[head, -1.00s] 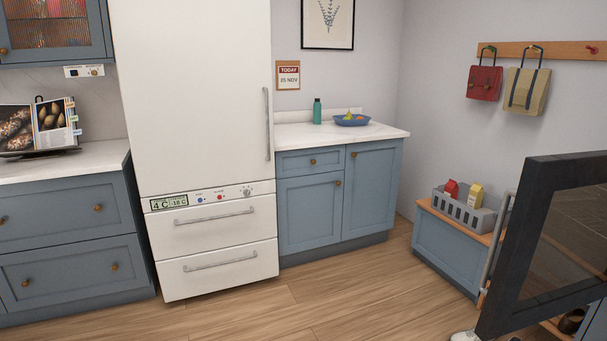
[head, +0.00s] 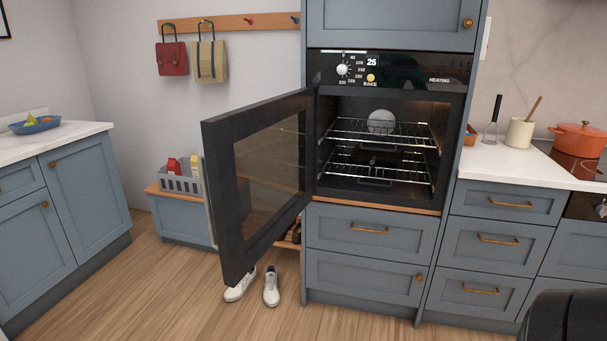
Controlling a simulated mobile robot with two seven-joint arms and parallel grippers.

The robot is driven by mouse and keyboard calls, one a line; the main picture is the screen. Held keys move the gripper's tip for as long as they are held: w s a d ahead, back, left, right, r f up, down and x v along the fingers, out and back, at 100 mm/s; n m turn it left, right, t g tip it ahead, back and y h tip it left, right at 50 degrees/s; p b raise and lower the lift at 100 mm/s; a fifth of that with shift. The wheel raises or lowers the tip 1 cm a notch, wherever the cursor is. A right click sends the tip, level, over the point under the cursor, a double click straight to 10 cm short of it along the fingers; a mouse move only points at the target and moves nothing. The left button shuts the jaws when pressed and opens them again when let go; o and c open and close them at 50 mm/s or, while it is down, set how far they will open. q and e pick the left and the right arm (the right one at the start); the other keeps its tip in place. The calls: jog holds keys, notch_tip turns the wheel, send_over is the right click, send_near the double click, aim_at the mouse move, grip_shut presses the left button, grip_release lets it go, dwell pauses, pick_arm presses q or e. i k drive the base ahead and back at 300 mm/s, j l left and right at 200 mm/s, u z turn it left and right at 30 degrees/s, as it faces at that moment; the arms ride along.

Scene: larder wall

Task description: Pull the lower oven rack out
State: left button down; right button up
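The oven (head: 390,75) is in the middle of the head view, built into a tall blue cabinet. Its dark glass-panelled door (head: 228,195) stands wide open, swung out to the left. The lower oven rack (head: 398,173) is a wire shelf in the lower part of the cavity and looks empty. It appears to sit inside the oven. The upper rack (head: 350,132) is above it, with a pale round shape (head: 381,122) behind or on it; I cannot tell which. Neither of my grippers is in view.
White shoes (head: 271,287) stand on the floor by the open door. A bench with a grey crate (head: 182,184) is behind the door. Drawers (head: 365,231) are below the oven. A counter (head: 515,165) with an orange pot (head: 578,139) is at right.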

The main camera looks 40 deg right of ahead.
aim_at(359, 176)
jog(key=i+z, duration=0.1)
jog(key=z, duration=0.35)
jog(key=i+z, duration=0.1)
jog(key=z, duration=0.35)
jog(key=j+z, duration=0.1)
jog(key=z, duration=0.4)
jog(key=i+j+z, duration=0.25)
jog(key=j+z, duration=0.2)
jog(key=i+j+z, duration=0.25)
jog(key=j+z, duration=0.25)
jog(key=j, duration=0.75)
jog(key=i+j, duration=0.1)
jog(key=j, duration=0.3)
jog(key=i+j, duration=0.15)
jog(key=j, duration=0.3)
jog(key=z, duration=0.05)
